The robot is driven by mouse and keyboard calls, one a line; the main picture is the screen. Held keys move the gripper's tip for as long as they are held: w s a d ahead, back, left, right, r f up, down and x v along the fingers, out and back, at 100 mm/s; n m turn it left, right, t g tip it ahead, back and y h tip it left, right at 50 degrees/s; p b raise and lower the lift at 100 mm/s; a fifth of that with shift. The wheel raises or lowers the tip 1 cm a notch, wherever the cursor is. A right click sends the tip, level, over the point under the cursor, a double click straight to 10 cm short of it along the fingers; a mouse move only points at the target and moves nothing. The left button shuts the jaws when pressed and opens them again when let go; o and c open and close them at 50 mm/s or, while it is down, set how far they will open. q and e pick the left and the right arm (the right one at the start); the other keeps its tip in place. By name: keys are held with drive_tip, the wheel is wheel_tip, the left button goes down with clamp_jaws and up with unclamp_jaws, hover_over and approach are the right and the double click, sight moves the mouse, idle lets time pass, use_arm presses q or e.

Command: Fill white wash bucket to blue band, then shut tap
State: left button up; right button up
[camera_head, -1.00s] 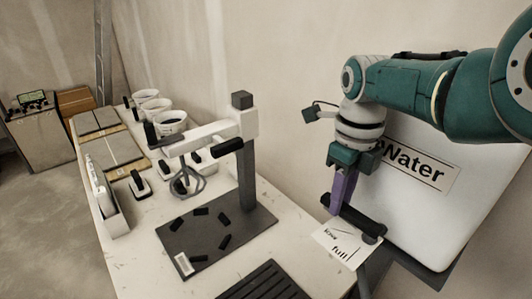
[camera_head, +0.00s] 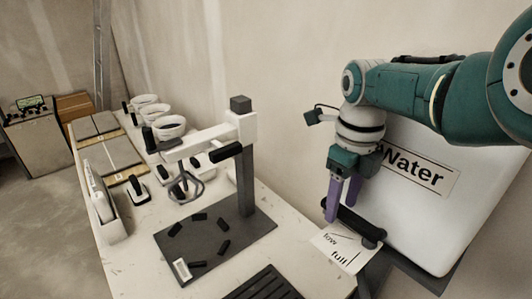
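The white water tank (camera_head: 430,225) with the label "Water" stands at the right against the wall. A black tap (camera_head: 357,226) sticks out at its lower left. My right gripper (camera_head: 340,207) has two purple fingers, which show apart just above and at the left end of the tap. I see nothing held between them; whether they touch the tap I cannot tell. A white card (camera_head: 338,252) marked "low" and "full" is below the tap. I cannot make out the wash bucket or its blue band under the tap. My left gripper is not in view.
A white bench (camera_head: 130,262) runs along the wall. On it stand a dark mixing stand (camera_head: 245,180) with a white arm, several white tubs (camera_head: 170,127), grey tiles (camera_head: 107,158) and small black-handled tools. A black grate (camera_head: 262,282) lies at the front.

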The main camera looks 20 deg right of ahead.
sight(340, 207)
drive_tip(key=shift+r, duration=0.35)
wheel_tip(340, 207, up, 9)
drive_tip(key=p, duration=0.4)
drive_tip(key=shift+r, duration=0.15)
drive_tip(key=shift+s, duration=0.1)
